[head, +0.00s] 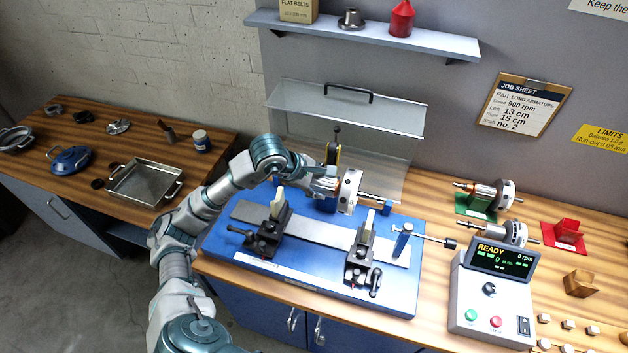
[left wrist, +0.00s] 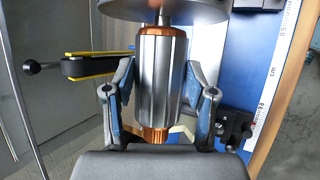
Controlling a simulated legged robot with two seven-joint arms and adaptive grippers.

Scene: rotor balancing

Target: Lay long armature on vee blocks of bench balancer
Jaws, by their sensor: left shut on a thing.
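My left gripper (head: 326,184) is shut on the long armature (head: 349,190), above the back part of the bench balancer (head: 225,238). In the left wrist view the armature's steel core (left wrist: 158,72), with copper windings at its ends, lies between the fingers of that gripper (left wrist: 158,100). Its pale disc is at the right in the head view, with the shaft pointing right. The left vee block (head: 277,204) and right vee block (head: 366,228) stand on black carriages in front of the armature, with nothing lying on them. My right gripper is out of view.
A clear guard (head: 345,110) stands behind the balancer. A blue post with a rod (head: 403,240) is at its right. The control box (head: 490,300) reads READY. Other rotors (head: 482,197) and a red stand (head: 567,235) are on the right bench. A job sheet (head: 525,104) hangs behind.

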